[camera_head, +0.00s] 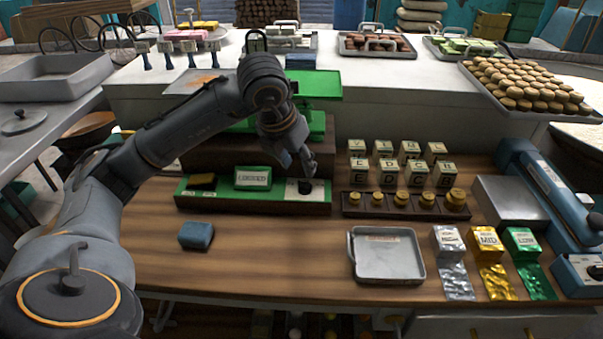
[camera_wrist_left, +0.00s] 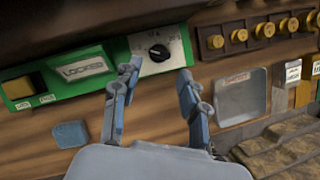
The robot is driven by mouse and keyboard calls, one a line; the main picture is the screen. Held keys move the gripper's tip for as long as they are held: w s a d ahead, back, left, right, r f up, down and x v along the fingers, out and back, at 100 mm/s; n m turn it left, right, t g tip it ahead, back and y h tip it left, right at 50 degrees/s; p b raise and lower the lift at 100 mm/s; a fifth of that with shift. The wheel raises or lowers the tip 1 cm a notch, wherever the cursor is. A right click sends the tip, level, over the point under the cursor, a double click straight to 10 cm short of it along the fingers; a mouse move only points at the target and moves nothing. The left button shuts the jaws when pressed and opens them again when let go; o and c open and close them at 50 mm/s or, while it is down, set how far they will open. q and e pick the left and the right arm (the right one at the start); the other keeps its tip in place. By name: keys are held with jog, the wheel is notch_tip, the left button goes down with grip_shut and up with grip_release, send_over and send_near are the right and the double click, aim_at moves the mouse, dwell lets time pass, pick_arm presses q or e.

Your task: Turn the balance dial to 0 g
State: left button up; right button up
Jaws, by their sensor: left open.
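The balance dial is a black round knob (camera_wrist_left: 159,53) on a white plate at the right end of a green panel (camera_wrist_left: 110,66) in the left wrist view. In the head view the dial (camera_head: 305,187) shows as a dark spot on the panel, partly behind my left gripper (camera_head: 307,165). My left gripper also shows in the left wrist view (camera_wrist_left: 153,80), with its two fingers apart and the knob between and beyond their tips. Contact with the knob cannot be told. The knob's exact setting is too small to read. My right gripper is not seen.
The panel also has a sign (camera_head: 253,177) and a yellow-black block (camera_head: 203,181). A green balance platform (camera_head: 318,86) stands behind the arm. Brass weights (camera_head: 402,199) sit in a dark rack to the right. A metal tray (camera_head: 387,258) and a blue sponge-like block (camera_head: 196,235) lie in front.

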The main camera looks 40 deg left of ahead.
pick_arm(q)
jog(key=shift+v, duration=2.65)
